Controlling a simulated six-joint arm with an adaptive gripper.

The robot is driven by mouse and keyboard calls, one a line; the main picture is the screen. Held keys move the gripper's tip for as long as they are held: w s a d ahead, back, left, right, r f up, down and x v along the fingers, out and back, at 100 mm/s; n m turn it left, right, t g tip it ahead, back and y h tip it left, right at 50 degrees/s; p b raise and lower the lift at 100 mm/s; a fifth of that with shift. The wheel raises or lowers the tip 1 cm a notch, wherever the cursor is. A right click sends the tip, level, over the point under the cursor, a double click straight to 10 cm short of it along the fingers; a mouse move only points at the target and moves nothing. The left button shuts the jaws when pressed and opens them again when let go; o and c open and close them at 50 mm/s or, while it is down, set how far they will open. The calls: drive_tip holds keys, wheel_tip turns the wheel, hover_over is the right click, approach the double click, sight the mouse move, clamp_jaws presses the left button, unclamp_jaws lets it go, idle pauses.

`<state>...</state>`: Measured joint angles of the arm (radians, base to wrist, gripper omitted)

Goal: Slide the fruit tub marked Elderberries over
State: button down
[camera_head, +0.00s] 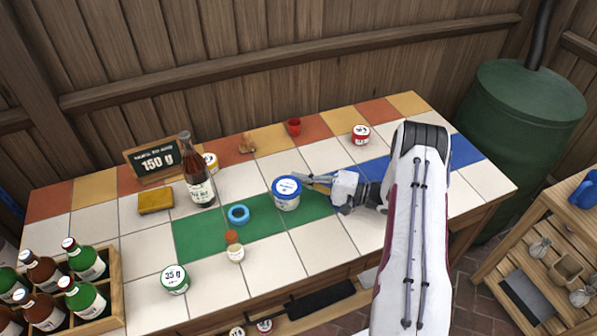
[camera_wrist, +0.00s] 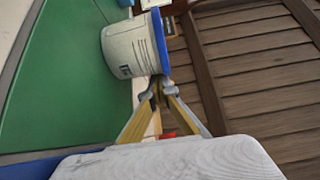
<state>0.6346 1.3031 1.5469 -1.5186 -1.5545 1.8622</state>
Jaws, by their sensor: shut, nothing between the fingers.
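A white tub with a blue lid (camera_head: 286,197) stands upright on the green tiles near the middle of the counter. Its label is too small to read. In the wrist view the same tub (camera_wrist: 130,52) shows its white wall and blue lid rim, with the green tiles beside it. My gripper (camera_head: 304,180) is shut and empty at the tub's right side. Its fingertips (camera_wrist: 157,82) are at the tub wall near the lid, touching or very nearly so; I cannot tell which.
A brown bottle (camera_head: 199,182), yellow sponge (camera_head: 156,201), green-lidded tub (camera_head: 175,279) and bottle crate (camera_head: 113,290) stand further left. A red-lidded tub (camera_head: 361,135) and red cup (camera_head: 294,126) are behind.

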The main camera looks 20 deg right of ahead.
drive_tip(key=shift+s, duration=0.1)
idle(0.5)
drive_tip(key=shift+w+d, duration=0.1)
drive_tip(key=shift+w, duration=0.35)
drive_tip(key=shift+r, duration=2.5)
drive_tip(key=s+a, duration=0.3)
drive_tip(key=s, duration=0.7)
drive_tip(key=s+a, duration=0.4)
drive_tip(key=s, duration=0.5)
drive_tip(key=shift+s, duration=0.35)
drive_tip(key=shift+a, duration=0.1)
